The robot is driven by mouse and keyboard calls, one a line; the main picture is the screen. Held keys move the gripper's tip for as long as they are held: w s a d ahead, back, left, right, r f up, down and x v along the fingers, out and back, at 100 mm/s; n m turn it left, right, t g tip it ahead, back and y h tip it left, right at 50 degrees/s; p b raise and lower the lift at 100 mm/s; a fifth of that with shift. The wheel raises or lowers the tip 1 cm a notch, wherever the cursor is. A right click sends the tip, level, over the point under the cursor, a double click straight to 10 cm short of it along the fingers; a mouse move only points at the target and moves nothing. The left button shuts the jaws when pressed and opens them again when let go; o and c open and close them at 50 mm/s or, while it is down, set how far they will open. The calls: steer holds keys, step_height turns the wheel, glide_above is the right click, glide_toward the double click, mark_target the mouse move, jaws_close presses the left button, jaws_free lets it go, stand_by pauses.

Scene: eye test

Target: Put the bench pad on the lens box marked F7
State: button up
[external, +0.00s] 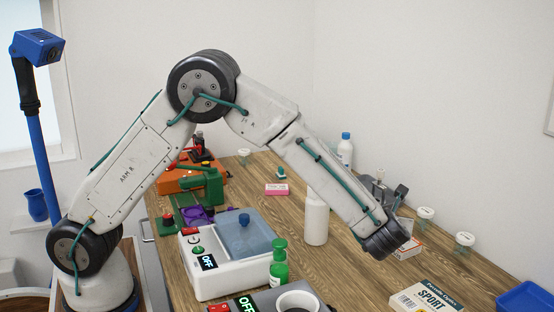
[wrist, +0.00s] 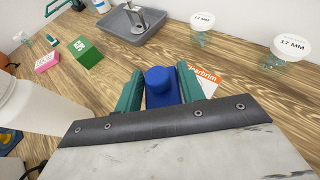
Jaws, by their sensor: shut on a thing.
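My gripper (wrist: 160,90) has green fingers, closed on a blue block with a round knob (wrist: 158,80). I cannot tell if this is the bench pad. In the external view the fingers are hidden behind my dark wrist. A green box (wrist: 89,55) with a white mark stands ahead and left in the wrist view; the mark is too small to read surely, so I cannot confirm F7. A small pink block (wrist: 47,62) with a white label lies left of it and also shows in the external view (external: 277,189). The green box is not visible in the external view.
A white box with orange lettering (wrist: 208,78) lies close by the gripper. A white bottle (external: 316,222) stands to its left. A grey tray (wrist: 122,24) and jars with white lids (wrist: 202,20) stand behind. A SPORT box (external: 428,298) lies in front. Bare wood lies between.

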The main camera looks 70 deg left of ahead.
mark_target(402, 239)
steer(key=w, duration=0.3)
steer(key=w+d, duration=0.1)
steer(key=w, duration=0.1)
steer(key=shift+f, duration=2)
steer(key=shift+f, duration=0.15)
steer(key=o, duration=1)
steer(key=shift+c, duration=0.2)
